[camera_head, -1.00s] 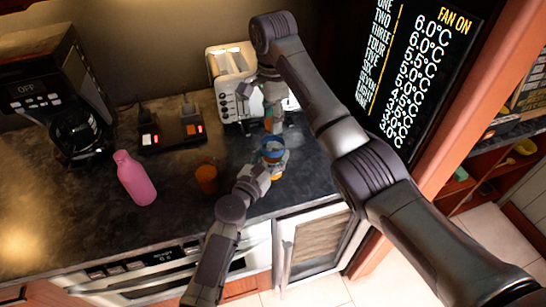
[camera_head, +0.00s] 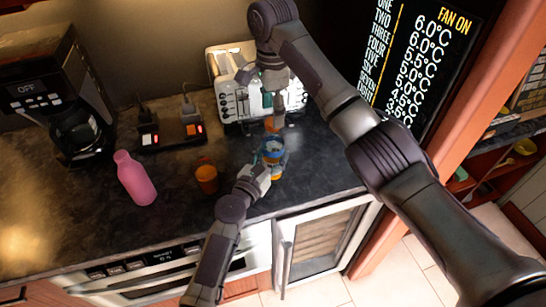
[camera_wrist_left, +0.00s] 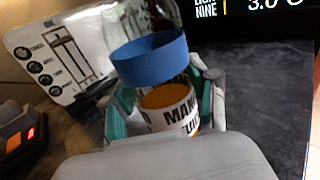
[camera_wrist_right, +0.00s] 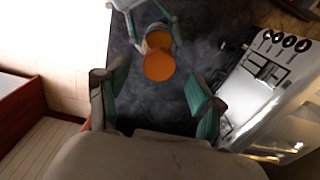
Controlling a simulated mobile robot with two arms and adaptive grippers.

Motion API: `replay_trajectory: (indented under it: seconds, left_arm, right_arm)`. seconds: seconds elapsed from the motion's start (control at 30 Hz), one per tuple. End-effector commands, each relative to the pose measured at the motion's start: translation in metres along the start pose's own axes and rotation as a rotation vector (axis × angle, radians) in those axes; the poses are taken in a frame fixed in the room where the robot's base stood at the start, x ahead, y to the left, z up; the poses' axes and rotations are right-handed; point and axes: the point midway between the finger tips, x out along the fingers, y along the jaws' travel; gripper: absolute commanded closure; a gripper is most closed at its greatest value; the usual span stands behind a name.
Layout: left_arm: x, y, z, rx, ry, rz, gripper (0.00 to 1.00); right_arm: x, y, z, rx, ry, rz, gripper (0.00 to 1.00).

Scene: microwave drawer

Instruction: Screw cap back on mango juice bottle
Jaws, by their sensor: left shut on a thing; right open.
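In the left wrist view, a bottle with a white mango label (camera_wrist_left: 180,118) and orange colour stands between the fingers of my left gripper (camera_wrist_left: 160,115). A blue band (camera_wrist_left: 150,58) with clear glass above it is seen just over the label. In the head view my left gripper (camera_head: 266,172) is shut on the bottle above the counter, near the blue band (camera_head: 272,157). My right gripper (camera_head: 272,98) is open in front of the toaster. The right wrist view shows its spread, empty fingers (camera_wrist_right: 155,100) and a round orange surface (camera_wrist_right: 158,66) beyond them. I cannot make out a separate cap.
A white toaster (camera_head: 290,101) stands close behind my right gripper. An orange mug (camera_head: 206,177) and a pink bottle (camera_head: 135,180) stand to the left. A coffee maker (camera_head: 45,85) is farther left. The counter (camera_head: 325,178) is clear to the right of my left gripper.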

Motion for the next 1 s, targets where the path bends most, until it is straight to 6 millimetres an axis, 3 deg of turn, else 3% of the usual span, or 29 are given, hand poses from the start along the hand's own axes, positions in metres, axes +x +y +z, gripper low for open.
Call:
replay_trajectory:
  seconds: [0.2,0.4,0.6,0.87,0.9,1.0]
  left_arm:
    - [0.000,0.000,0.000,0.000,0.000,0.001,1.00]
    - [0.000,0.000,0.000,0.000,0.000,0.001,1.00]
    - [0.000,0.000,0.000,0.000,0.000,0.001,1.00]
    - [0.000,0.000,0.000,0.000,-0.001,0.000,1.00]
    - [0.000,0.000,0.000,0.000,-0.001,0.000,0.36]
    - [0.000,0.000,0.000,0.000,-0.001,0.000,0.20]
  right_arm:
    - [-0.050,0.000,-0.002,0.004,0.006,-0.001,0.33]
    - [-0.082,0.000,-0.002,0.005,0.003,0.002,0.33]
    - [-0.094,0.000,-0.002,0.005,0.001,0.004,0.33]
    - [-0.094,0.000,-0.001,0.004,0.000,0.004,0.33]
    - [-0.094,0.000,-0.001,0.004,0.000,0.004,0.33]
    - [-0.094,0.000,-0.001,0.004,0.000,0.003,0.33]
